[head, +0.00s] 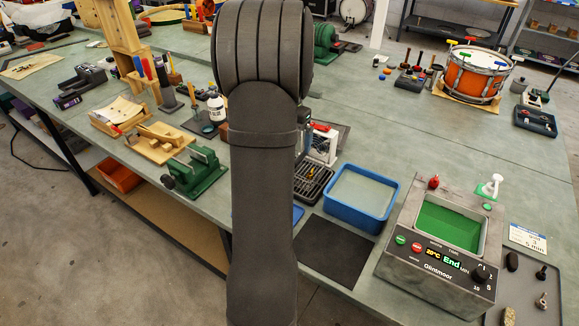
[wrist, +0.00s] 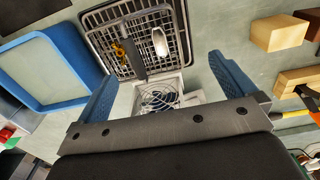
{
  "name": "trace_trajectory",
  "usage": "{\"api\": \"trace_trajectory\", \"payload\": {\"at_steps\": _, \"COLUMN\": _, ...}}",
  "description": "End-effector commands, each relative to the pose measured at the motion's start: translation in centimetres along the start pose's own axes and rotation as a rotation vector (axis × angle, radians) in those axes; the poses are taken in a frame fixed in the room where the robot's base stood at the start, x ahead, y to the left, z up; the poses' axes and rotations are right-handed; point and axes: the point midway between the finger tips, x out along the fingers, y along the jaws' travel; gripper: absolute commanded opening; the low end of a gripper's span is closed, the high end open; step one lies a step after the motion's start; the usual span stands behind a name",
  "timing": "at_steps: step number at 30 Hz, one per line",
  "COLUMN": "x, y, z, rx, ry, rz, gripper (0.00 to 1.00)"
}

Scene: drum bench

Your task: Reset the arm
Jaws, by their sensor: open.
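In the wrist view my gripper (wrist: 162,68) is open, with its two blue fingers spread wide and nothing between them. Beyond the fingers are a black wire rack (wrist: 97,42) and a white-framed fan unit (wrist: 158,97). A silver piece (wrist: 157,45) and a yellow-and-black tool (wrist: 126,52) lie on the rack. In the head view my dark arm stands upright across the middle of the picture and hides the gripper.
A blue tray (head: 328,202) and a grey machine (head: 400,262) reading "End" stand right of my arm. A green vise (head: 206,175) and wooden fixtures are left. An orange drum (head: 474,78) sits at the back right. The bench between tray and drum is largely clear.

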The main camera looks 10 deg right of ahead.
Motion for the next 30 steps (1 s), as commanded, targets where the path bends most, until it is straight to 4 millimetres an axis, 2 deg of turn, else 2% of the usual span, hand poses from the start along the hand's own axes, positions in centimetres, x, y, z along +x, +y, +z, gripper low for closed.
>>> {"api": "trace_trajectory", "payload": {"at_steps": 6, "x": -4.5, "y": 0.0, "z": -0.1, "rx": 0.000, "ry": 0.004, "rz": -0.002, "gripper": 1.00}}
{"api": "trace_trajectory", "payload": {"at_steps": 12, "x": -7.3, "y": 0.0, "z": 0.0, "rx": 0.000, "ry": 0.002, "rz": -0.001, "gripper": 1.00}}
{"api": "trace_trajectory", "payload": {"at_steps": 18, "x": -8.2, "y": 0.0, "z": 0.0, "rx": 0.000, "ry": 0.000, "rz": 0.000, "gripper": 1.00}}
{"api": "trace_trajectory", "payload": {"at_steps": 30, "x": -8.2, "y": 0.0, "z": 0.0, "rx": 0.000, "ry": 0.000, "rz": 0.000, "gripper": 1.00}}
